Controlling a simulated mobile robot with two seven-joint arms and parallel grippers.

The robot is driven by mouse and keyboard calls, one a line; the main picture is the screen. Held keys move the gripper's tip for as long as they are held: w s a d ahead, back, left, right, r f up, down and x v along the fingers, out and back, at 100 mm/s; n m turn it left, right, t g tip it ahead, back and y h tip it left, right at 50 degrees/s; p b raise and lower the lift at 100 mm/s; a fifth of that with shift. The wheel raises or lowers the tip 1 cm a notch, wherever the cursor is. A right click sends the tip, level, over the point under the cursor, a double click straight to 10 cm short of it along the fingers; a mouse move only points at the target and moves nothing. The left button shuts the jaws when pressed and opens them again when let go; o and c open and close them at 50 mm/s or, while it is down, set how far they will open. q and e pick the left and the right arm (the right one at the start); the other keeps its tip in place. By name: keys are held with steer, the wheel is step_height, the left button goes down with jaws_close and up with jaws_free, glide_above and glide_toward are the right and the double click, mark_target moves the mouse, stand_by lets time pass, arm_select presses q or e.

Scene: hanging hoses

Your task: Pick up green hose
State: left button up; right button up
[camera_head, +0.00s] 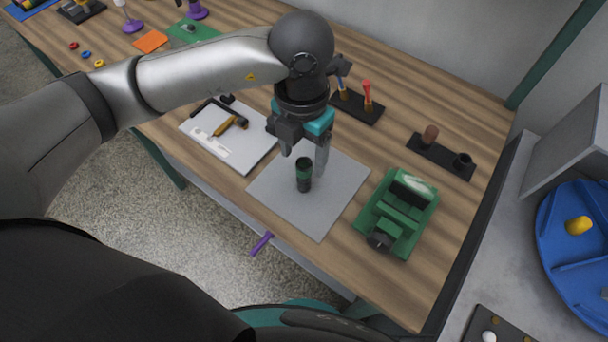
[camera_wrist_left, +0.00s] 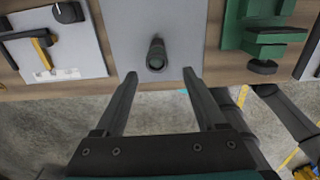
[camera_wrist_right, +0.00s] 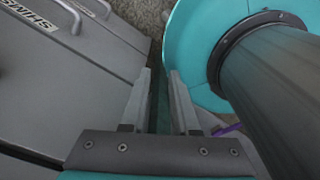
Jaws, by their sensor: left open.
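No thing in these views is plainly a hose. A dark green and black cylinder (camera_head: 304,174) stands on a grey mat (camera_head: 335,205); I cannot tell whether it is the green hose. It also shows in the left wrist view (camera_wrist_left: 156,54), beyond and between my fingertips. My left gripper (camera_head: 303,161) is open, with its fingers pointing down above and around the cylinder's line in the head view; I see no contact. The left wrist view shows its fingers (camera_wrist_left: 160,73) empty. My right gripper (camera_wrist_right: 160,73) is open and empty, away from the mat.
A green machine (camera_head: 398,212) stands right of the mat. A white board (camera_head: 230,150) with a hammer (camera_head: 228,126) lies left of it. Black holders (camera_head: 357,106) stand behind. A purple item (camera_head: 262,243) shows at the wooden bench's front edge. A blue round tray (camera_head: 575,260) is far right.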

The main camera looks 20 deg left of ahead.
mark_target(304, 166)
arm_select(q)
steer(key=f, duration=0.2)
steer(key=w+f, duration=0.1)
steer(key=f, duration=0.2)
steer(key=shift+f+b, duration=0.15)
steer(key=shift+b, duration=0.15)
jaws_close()
stand_by(0.4)
